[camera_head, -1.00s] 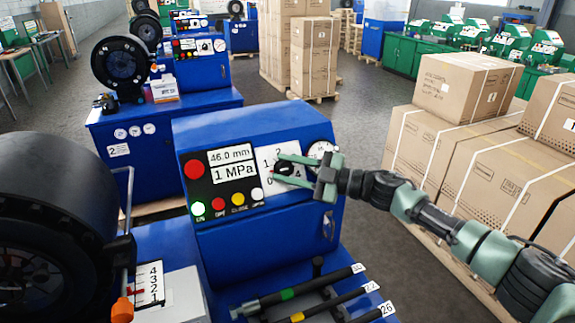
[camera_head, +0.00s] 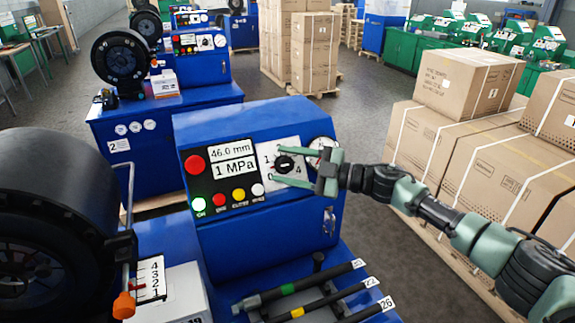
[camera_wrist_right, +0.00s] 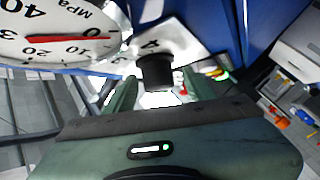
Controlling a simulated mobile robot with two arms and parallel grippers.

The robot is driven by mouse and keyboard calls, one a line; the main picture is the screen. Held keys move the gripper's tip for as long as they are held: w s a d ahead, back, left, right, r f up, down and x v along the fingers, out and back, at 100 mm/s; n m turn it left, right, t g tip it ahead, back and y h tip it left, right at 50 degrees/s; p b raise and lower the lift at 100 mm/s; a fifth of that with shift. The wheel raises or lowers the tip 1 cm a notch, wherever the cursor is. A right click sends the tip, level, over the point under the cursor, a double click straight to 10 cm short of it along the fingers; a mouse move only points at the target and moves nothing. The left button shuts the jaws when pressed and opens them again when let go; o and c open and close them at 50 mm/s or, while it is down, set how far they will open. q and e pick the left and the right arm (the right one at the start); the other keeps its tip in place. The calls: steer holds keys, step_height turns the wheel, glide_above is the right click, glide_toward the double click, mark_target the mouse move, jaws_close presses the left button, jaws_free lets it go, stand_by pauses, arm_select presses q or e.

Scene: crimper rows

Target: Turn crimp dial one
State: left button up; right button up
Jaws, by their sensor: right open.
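The crimp dial (camera_head: 285,163) is a round black knob on a white scale plate with numbers, on the sloped front panel of the near blue crimper (camera_head: 262,122). My right gripper (camera_head: 276,165) is open, with one green finger above the knob and one below it. In the right wrist view the knob (camera_wrist_right: 156,72) stands just ahead of and between the open fingers (camera_wrist_right: 154,97). I cannot tell whether either finger touches it. The knob's exact setting is too small to read. My left gripper is not in view.
The panel's display (camera_head: 233,160) reads 46.0 mm and 1 MPa, with coloured buttons below. A pressure gauge (camera_head: 322,146) sits right of the dial, partly behind the gripper. Dies with rods (camera_head: 310,296) lie in front. Stacked boxes (camera_head: 495,150) stand right; a black hose reel (camera_head: 60,190) stands left.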

mark_target(293, 167)
steer(key=b+v, duration=0.2)
steer(key=v, duration=0.5)
steer(key=shift+d+f+b, duration=0.1)
steer(key=shift+b, duration=0.2)
steer(key=shift+s+d, duration=0.15)
steer(key=shift+d, duration=0.1)
